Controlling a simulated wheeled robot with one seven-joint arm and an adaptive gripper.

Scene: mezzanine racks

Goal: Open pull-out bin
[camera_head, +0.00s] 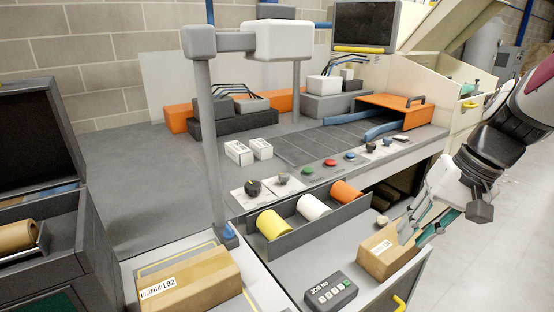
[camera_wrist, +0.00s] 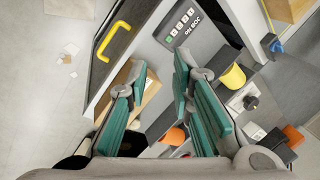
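A grey-white pull-out bin front with a yellow handle (camera_head: 399,303) is at the bottom right of the head view, cut by the frame edge. The yellow handle (camera_wrist: 113,40) also shows in the wrist view at upper left, on a dark front panel (camera_wrist: 125,22); the bin looks shut. My gripper (camera_head: 415,228) has green-padded fingers and hangs beside a small cardboard box (camera_head: 385,256) on the counter above that front. In the wrist view my gripper (camera_wrist: 160,62) is open, with nothing clearly held between the fingertips. Its fingers partly hide the cardboard box.
A black "JOB" keypad (camera_head: 331,291) and a tray with yellow, white and orange rolls (camera_head: 313,208) are left of the box. A larger labelled box (camera_head: 190,281) lies further left.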

